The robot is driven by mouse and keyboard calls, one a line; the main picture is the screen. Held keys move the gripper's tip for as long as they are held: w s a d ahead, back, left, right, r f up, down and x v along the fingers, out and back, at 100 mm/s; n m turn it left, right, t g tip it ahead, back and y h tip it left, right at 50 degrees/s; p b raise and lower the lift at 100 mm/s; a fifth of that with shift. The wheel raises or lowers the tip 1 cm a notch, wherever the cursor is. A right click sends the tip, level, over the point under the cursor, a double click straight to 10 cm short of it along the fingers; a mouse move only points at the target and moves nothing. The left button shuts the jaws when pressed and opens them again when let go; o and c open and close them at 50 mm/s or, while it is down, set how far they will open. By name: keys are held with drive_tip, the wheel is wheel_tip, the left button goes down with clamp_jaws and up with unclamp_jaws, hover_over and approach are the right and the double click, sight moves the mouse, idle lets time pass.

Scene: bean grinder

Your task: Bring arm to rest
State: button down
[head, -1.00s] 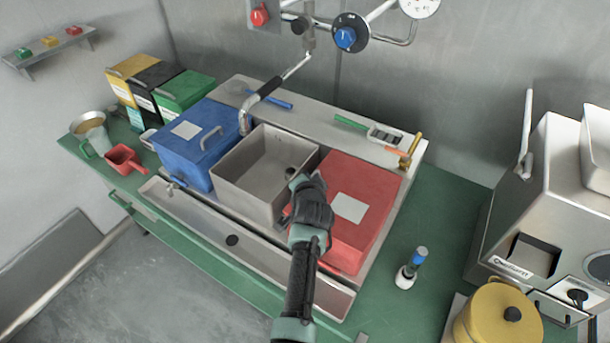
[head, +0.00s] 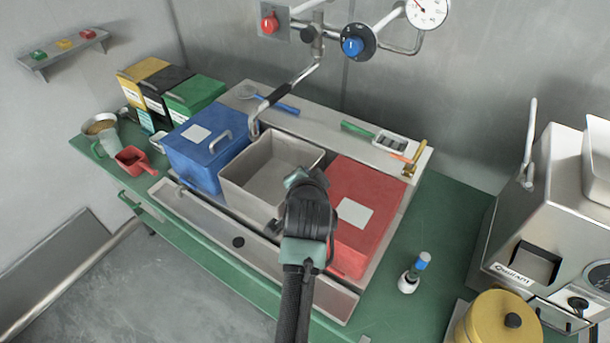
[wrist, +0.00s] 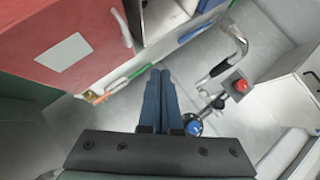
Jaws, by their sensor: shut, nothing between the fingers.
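My gripper (head: 304,179) is raised in front of the grey sink basin (head: 240,190) and the red lidded box (head: 372,190) in the head view, hiding the basin's right front part. In the wrist view my gripper's two blue fingers (wrist: 158,100) lie together with nothing between them. They point over the back ledge, near a green-handled tool (wrist: 128,78). The red box (wrist: 45,28) is at the upper left there.
A blue box (head: 203,150) stands left of the basin. A small bottle (head: 414,274), a yellow pot (head: 490,322) and a steel machine (head: 535,215) are at the right.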

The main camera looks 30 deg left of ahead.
drive_tip(key=shift+s+r, duration=0.2)
drive_tip(key=shift+s, duration=0.1)
drive_tip(key=w+d+r+n+t+b, duration=0.1)
drive_tip(key=d+r+t, duration=0.4)
drive_tip(key=r, duration=0.8)
drive_tip(key=w+d+r+n+t+b, duration=0.1)
drive_tip(key=w+d+r+t, duration=0.15)
drive_tip(key=d+r, duration=0.7)
drive_tip(key=s+d+r+n+t+h+b, duration=0.1)
drive_tip(key=s+d+r+t+h, duration=0.2)
drive_tip(key=s+r, duration=0.6)
drive_tip(key=s+d+r+n+t+h+b, duration=0.1)
drive_tip(key=s+d+r+t+h, duration=0.2)
drive_tip(key=r, duration=1.4)
drive_tip(key=s+d+t, duration=0.4)
drive_tip(key=s, duration=0.2)
drive_tip(key=shift+s+d, duration=0.25)
drive_tip(key=shift+d, duration=0.15)
